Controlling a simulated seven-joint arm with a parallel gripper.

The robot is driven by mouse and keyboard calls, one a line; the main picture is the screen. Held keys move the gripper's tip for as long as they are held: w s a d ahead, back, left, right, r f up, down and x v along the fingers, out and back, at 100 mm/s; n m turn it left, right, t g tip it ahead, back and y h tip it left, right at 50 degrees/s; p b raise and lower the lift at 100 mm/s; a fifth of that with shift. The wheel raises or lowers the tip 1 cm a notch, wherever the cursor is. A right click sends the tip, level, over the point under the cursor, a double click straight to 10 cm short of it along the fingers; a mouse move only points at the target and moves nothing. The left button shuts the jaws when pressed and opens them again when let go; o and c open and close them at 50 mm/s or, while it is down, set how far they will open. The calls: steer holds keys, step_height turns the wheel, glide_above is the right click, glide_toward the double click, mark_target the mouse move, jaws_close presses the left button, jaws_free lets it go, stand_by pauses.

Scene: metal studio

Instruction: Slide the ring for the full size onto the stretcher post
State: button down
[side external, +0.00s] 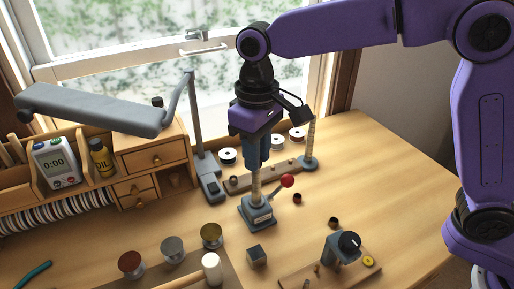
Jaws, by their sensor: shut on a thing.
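The stretcher post (256,189) is a pale upright post on a blue-grey base (257,213) with a label and a red-balled lever (287,181). My gripper (256,167) points down over the post, its fingertips at the post's upper part. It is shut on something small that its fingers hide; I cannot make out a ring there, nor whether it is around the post.
A taller tapered rod (311,141) stands behind right beside a wooden strip (265,178). A grey lamp (95,108) reaches in from the left. A dark cube (256,255), a mallet (211,268) and a fixture board (330,267) lie in front. The right bench is clear.

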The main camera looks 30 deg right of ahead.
steer(key=shift+f, duration=0.1)
steer(key=c, duration=0.9)
jaws_free()
steer(key=shift+o, duration=0.2)
step_height(320, 180, up, 17)
steer(key=shift+r, duration=0.2)
steer(key=shift+d+f, duration=0.1)
stand_by(0.6)
